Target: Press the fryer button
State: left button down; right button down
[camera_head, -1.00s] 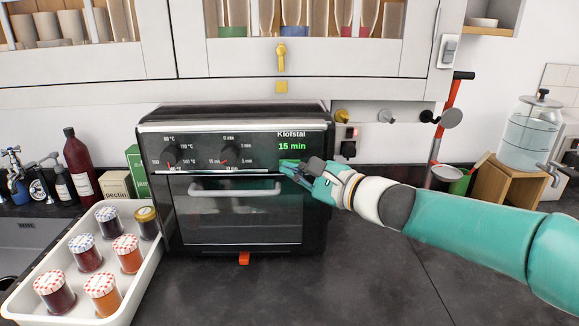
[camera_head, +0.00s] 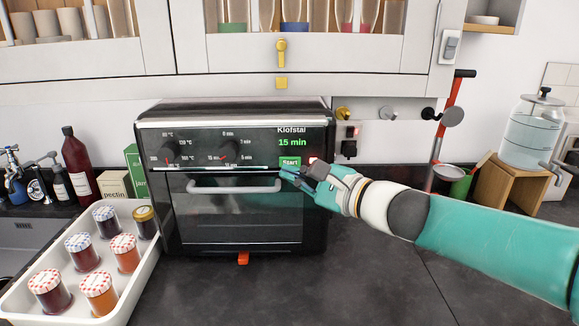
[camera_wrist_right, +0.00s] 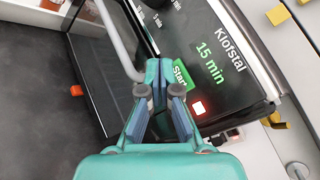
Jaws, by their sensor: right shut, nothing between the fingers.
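The fryer (camera_head: 240,232) is a black Klofstal oven on the dark counter. Its panel shows "15 min" in green, with a green Start button (camera_head: 290,162) below. My right gripper (camera_head: 285,172) is shut and empty. Its tips are just below the button in the head view. In the right wrist view the closed tips (camera_wrist_right: 160,76) lie close beside the button; I cannot tell whether they touch the fryer. My left gripper is out of view.
A white tray (camera_head: 142,288) of jam jars stands left of the fryer. The fryer's door handle (camera_head: 235,187) juts out below the panel. A wooden stand (camera_head: 508,187) with a water dispenser (camera_head: 533,132) is at the right. The counter in front is clear.

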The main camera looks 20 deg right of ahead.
jog(key=shift+s+a+b, duration=0.25)
jog(key=shift+s+b, duration=0.05)
jog(key=shift+s, duration=0.55)
jog(key=shift+s+a+b, duration=0.2)
jog(key=shift+s+b, duration=0.05)
jog(key=shift+s, duration=0.55)
